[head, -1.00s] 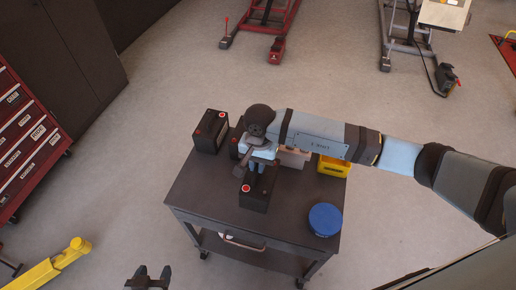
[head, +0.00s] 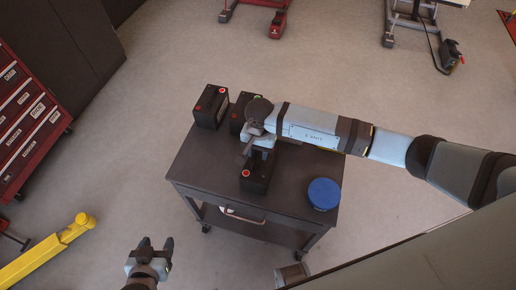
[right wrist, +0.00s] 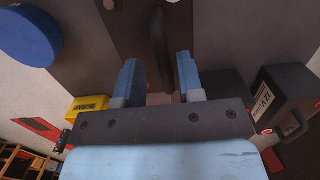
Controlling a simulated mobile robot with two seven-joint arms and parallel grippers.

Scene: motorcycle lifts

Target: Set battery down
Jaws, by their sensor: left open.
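A black battery (head: 257,175) with a red terminal cap stands on the dark cart top (head: 205,160), under my right gripper (head: 262,150). In the right wrist view, the two blue fingers of my right gripper (right wrist: 160,80) are apart, with the battery's dark handle (right wrist: 158,40) between them and gaps visible on both sides. The forearm and wrist hide part of the battery in the head view. My left gripper (head: 152,246) is open and empty, low at the left, off the cart.
Two more black batteries (head: 210,106) (head: 237,119) stand at the cart's back left. A blue round container (head: 324,193) sits at its right front. A yellow box (right wrist: 88,103) shows in the right wrist view. A red tool cabinet (head: 28,120) stands left. The cart's left front top is clear.

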